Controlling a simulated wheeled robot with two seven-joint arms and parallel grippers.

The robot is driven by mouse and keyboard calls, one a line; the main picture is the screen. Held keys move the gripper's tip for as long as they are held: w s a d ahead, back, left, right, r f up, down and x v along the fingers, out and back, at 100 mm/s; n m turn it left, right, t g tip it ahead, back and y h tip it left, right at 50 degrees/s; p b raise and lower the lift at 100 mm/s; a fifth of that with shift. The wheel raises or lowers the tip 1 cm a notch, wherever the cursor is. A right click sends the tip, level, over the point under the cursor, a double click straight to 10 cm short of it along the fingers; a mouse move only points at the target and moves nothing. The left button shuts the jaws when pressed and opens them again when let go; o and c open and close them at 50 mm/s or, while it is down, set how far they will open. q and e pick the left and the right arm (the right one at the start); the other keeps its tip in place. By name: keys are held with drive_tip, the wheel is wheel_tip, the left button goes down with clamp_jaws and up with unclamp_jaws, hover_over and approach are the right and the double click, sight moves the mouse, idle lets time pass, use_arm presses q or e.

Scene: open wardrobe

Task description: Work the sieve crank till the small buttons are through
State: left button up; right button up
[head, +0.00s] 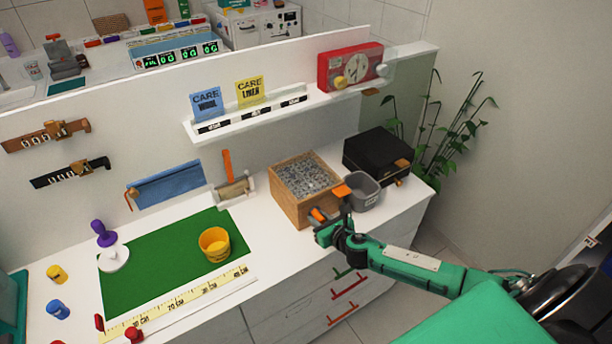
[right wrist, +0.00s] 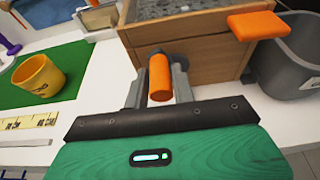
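The sieve is a wooden box (head: 290,211) with a speckled grey mass (head: 307,176) in its top; single buttons cannot be made out. Its orange crank grip (head: 318,215) sticks out at the front and also shows in the right wrist view (right wrist: 160,78). My right gripper (right wrist: 158,88) is at the front of the box, its fingers apart on either side of the crank grip, without a clear squeeze on it. An orange flat tab (right wrist: 257,25) sticks out at the box's right. A grey bin (head: 367,197) stands right beside the box. My left gripper is out of view.
A black box (head: 378,152) stands behind the bin. A yellow cup (head: 214,245) is on the green mat (head: 150,275), with a ruler (head: 180,307) along its front. A shelf (head: 245,122) with a red timer (head: 349,66) hangs above. The counter's front edge is near my right arm.

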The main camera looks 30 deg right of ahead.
drive_tip(key=shift+a, duration=0.65)
drive_tip(key=shift+d, duration=0.15)
drive_tip(key=shift+w+d+b, duration=0.15)
drive_tip(key=shift+d+b, duration=0.25)
drive_tip(key=shift+d, duration=2.1)
drive_tip(key=shift+a, duration=0.1)
drive_tip(key=shift+a, duration=0.1)
